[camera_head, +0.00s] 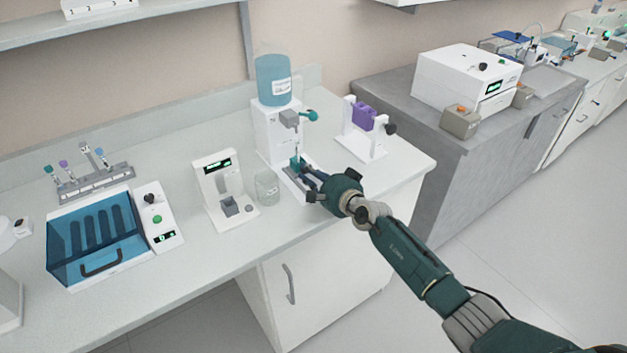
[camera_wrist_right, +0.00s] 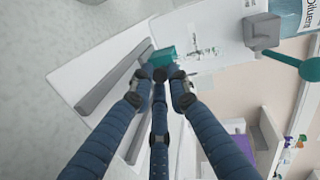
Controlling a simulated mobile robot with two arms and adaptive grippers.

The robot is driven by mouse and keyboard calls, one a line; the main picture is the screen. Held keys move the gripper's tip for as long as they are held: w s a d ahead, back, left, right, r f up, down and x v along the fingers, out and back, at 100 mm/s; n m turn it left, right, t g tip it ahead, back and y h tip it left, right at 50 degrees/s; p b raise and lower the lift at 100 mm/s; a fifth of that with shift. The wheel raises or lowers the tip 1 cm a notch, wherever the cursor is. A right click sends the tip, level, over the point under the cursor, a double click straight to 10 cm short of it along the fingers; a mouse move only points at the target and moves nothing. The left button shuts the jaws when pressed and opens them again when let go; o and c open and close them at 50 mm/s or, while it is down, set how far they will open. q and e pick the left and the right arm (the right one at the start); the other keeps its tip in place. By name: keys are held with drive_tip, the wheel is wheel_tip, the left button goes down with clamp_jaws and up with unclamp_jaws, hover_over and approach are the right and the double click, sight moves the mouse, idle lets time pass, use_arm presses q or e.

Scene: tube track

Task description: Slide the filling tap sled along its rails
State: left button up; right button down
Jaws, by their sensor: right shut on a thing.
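The white filling station (camera_head: 267,137) stands on the bench with a blue liquid bottle (camera_head: 273,80) on top. A grey tap block (camera_head: 289,118) with a teal-knobbed lever (camera_head: 311,115) juts from its front. On its base plate are two grey rails, one clear in the right wrist view (camera_wrist_right: 114,82). The small teal sled part (camera_wrist_right: 160,57) sits at the station end of the rails, also in the head view (camera_head: 296,161). My right gripper (camera_head: 305,172) is shut on it, its fingertips (camera_wrist_right: 161,74) closed around it. My left gripper is not in view.
A glass beaker (camera_head: 267,188) and a white device with a display (camera_head: 222,190) stand left of the station. A white stand with a purple holder (camera_head: 363,116) is close on the right. A blue-lidded machine (camera_head: 95,240) and a tube rack (camera_head: 95,183) are farther left.

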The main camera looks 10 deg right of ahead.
drive_tip(key=shift+r, duration=0.1)
drive_tip(key=c, duration=2.1)
unclamp_jaws()
drive_tip(key=shift+o, duration=0.8)
drive_tip(key=shift+w+a, duration=0.1)
drive_tip(key=shift+w, duration=0.05)
drive_tip(key=shift+w+a, duration=0.1)
drive_tip(key=shift+w, duration=0.05)
drive_tip(key=v, duration=1.1)
drive_tip(key=shift+s, duration=0.45)
